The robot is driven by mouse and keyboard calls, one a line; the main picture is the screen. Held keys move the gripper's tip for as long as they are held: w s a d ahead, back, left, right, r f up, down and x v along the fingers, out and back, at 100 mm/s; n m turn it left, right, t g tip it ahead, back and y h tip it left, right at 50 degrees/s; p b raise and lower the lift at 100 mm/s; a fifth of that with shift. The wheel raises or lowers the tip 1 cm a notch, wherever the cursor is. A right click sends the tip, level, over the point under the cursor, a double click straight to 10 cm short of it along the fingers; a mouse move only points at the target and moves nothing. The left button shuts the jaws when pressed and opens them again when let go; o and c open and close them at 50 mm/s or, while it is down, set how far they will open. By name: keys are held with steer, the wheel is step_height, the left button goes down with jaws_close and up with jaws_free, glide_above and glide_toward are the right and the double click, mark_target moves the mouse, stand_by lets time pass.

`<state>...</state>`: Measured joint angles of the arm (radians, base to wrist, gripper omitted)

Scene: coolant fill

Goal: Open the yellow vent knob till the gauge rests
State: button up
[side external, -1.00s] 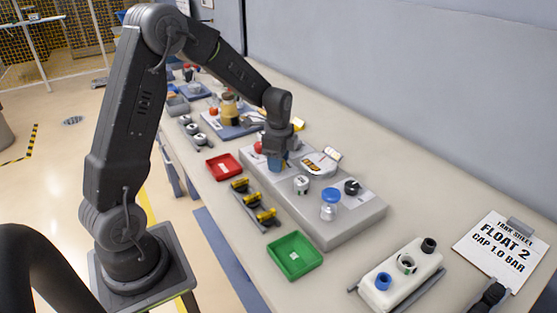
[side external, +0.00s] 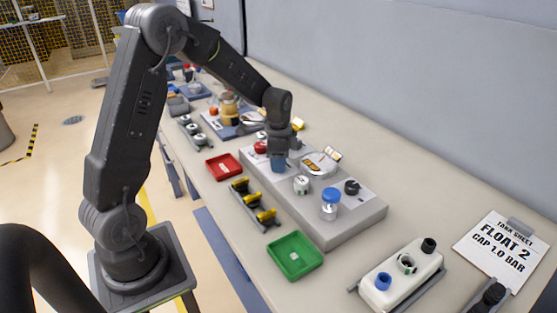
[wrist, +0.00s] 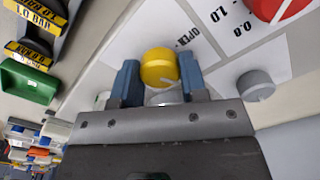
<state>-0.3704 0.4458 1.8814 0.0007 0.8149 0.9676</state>
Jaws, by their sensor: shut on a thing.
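The yellow vent knob (wrist: 158,68) shows in the wrist view, with a pale line on its face. My gripper (wrist: 159,82) has its two blue fingers on either side of it and is shut on it. The word OPEN is printed on the white panel beside the knob. In the side view my gripper (side external: 279,163) points down at the grey console (side external: 335,232) and hides the knob. A white rounded unit with an amber window (side external: 317,163), possibly the gauge, sits just right of my gripper; its reading is too small to make out.
A blue-capped jar (side external: 330,203) stands on the console. Red (side external: 223,166) and green (side external: 295,256) trays lie in front. A task sheet (side external: 500,250) reads FLOAT 2, CAP 1.0 BAR.

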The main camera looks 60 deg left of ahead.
steer(key=n, duration=1.2)
steer(key=shift+n, duration=0.4)
stand_by(0.3)
steer(key=o, duration=0.9)
steer(key=shift+r, duration=0.1)
step_height(320, 180, up, 14)
steer(key=shift+f, duration=0.15)
